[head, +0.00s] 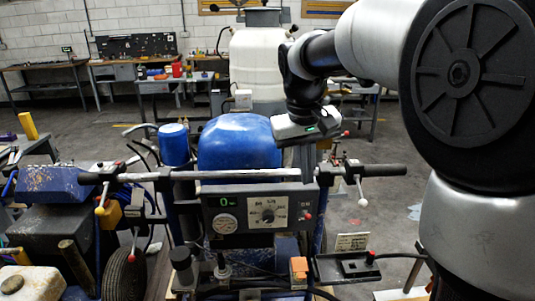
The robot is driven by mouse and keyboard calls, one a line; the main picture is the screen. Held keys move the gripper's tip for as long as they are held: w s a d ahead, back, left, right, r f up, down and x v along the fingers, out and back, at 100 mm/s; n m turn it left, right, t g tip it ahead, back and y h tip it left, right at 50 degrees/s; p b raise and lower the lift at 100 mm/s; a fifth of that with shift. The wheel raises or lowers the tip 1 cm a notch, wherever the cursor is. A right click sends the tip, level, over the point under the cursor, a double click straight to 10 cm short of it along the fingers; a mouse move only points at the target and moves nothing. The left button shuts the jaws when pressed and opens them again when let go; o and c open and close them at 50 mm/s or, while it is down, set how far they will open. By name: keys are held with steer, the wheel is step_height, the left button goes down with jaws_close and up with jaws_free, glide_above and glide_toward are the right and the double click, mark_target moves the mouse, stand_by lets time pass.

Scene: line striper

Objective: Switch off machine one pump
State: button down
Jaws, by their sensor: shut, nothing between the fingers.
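A line striper stands in front of me with a dark control panel (262,214) facing me. My gripper (309,178) is shut and empty, pointing down by the panel's upper right edge, above the red-tipped switch. I cannot tell whether it touches the panel.
A handlebar (240,174) with black grips and levers crosses above the panel, close to my gripper. A blue tank (240,143) rises behind it. Another machine (50,190) stands at the left. A black tray (347,267) and an orange block (299,271) sit below the panel.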

steer(key=shift+w+a+f, duration=0.1)
steer(key=shift+w+f, duration=0.6)
steer(key=shift+w, duration=0.25)
glide_above(306, 213)
steer(key=s, duration=0.1)
steer(key=s+a+x, duration=0.1)
steer(key=s+x, duration=0.1)
steer(key=x, duration=0.8)
steer(key=shift+s+a+b, duration=0.1)
steer(key=shift+a+b, duration=0.35)
steer(key=shift+f+b, duration=0.25)
steer(key=shift+b, duration=0.25)
